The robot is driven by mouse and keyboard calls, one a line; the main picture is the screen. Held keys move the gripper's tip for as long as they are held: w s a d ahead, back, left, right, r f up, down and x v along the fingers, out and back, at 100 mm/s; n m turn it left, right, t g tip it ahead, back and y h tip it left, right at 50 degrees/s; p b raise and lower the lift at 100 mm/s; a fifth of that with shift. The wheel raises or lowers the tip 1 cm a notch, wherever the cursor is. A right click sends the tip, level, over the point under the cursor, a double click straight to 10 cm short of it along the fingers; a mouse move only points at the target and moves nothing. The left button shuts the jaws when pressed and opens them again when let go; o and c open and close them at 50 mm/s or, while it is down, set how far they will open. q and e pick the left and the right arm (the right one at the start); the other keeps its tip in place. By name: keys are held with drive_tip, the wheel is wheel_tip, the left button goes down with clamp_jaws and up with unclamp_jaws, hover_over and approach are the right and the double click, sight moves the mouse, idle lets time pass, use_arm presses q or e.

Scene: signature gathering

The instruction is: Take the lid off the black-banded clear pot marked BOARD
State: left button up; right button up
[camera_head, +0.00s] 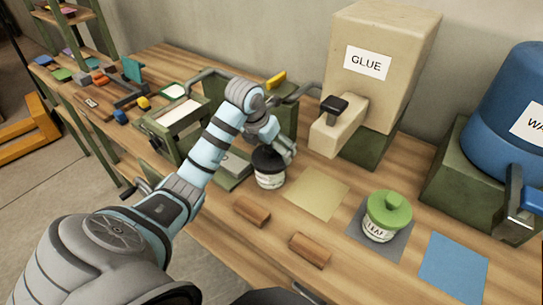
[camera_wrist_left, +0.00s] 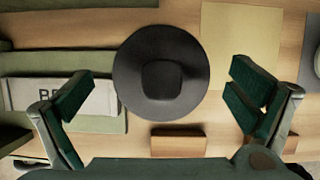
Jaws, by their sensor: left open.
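A clear pot (camera_head: 270,181) with a white label stands on the workbench in the head view, its black lid (camera_head: 268,159) on top. The label is too small to read there. My left gripper (camera_head: 280,148) is above and at the pot's lid, partly hiding it. In the left wrist view the round black lid (camera_wrist_left: 130,75) with its raised knob (camera_wrist_left: 162,80) is seen from above. It lies between the two spread, dark green finger pads of my left gripper (camera_wrist_left: 160,92). There are gaps on both sides, so the gripper is open and apart from the lid. My right gripper is not in view.
A tan sheet (camera_head: 316,192) lies right of the pot. Further right are a green-lidded LEAF pot (camera_head: 380,230) and a blue sheet (camera_head: 453,266). Wooden blocks (camera_head: 252,211) lie in front. The GLUE dispenser (camera_head: 385,55) stands behind, a green press (camera_head: 175,125) left.

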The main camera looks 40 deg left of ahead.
use_arm(q)
drive_tip(key=shift+w+f, duration=0.15)
drive_tip(key=shift+f, duration=0.4)
drive_tip(key=shift+r, duration=0.1)
drive_tip(key=shift+c, duration=0.7)
drive_tip(key=c, duration=1)
drive_tip(key=shift+s+d+r, duration=0.1)
drive_tip(key=shift+s+d, duration=0.15)
drive_tip(key=c, duration=0.6)
drive_tip(key=shift+c, duration=0.4)
drive_tip(key=shift+a, duration=0.15)
